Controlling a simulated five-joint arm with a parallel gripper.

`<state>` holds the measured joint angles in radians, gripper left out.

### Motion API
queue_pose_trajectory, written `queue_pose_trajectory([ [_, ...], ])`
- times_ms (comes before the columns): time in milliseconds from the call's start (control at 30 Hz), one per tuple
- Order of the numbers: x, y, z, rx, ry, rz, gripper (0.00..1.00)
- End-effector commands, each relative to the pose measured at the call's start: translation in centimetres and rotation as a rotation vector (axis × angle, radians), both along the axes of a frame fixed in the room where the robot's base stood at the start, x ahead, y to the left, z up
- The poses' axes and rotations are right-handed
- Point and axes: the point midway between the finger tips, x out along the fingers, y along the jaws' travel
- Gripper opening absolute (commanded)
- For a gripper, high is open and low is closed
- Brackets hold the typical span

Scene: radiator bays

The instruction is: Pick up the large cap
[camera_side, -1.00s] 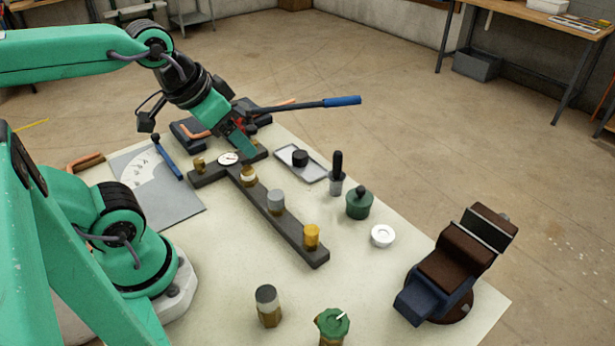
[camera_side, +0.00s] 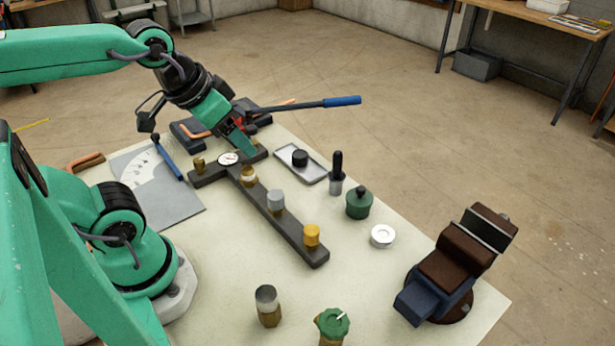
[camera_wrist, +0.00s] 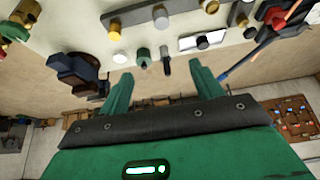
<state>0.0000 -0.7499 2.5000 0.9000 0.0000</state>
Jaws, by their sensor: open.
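Several caps are in view, and I cannot tell for sure which one the task calls large. A black cap (camera_side: 300,158) sits on a small grey tray (camera_side: 316,173); it also shows in the wrist view (camera_wrist: 203,42). A grey cap (camera_side: 275,197) and a yellow cap (camera_side: 311,232) stand on the dark bar (camera_side: 292,236), with a pale-topped brass fitting (camera_side: 248,176) further back. My gripper (camera_side: 245,148) is open, tilted down near the bar's far end, left of the tray. In the wrist view its fingers (camera_wrist: 163,82) are apart with nothing held between them.
A blue-handled tool (camera_side: 310,105) reaches out behind my gripper. A black-handled tool (camera_side: 337,172), a green pot (camera_side: 359,203) and a white ring (camera_side: 382,236) stand to the right. A vise (camera_side: 455,265) is at the right edge. Two fittings stand in front; table between is clear.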

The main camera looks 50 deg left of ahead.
Motion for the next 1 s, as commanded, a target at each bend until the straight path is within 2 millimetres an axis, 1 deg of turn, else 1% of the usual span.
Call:
queue_pose_trajectory([
  [267, 0.1, 0.0, 0.0, 0.001, 0.002, 0.0, 0.65],
  [467, 1.1, 0.3, 0.3, 0.009, 0.024, -0.002, 0.65],
  [667, 3.6, 1.1, 0.6, 0.025, 0.072, -0.011, 0.65],
  [867, 6.8, 2.3, 0.4, 0.042, 0.132, -0.026, 0.65],
  [1000, 9.1, 3.2, -0.1, 0.051, 0.173, -0.038, 0.65],
])
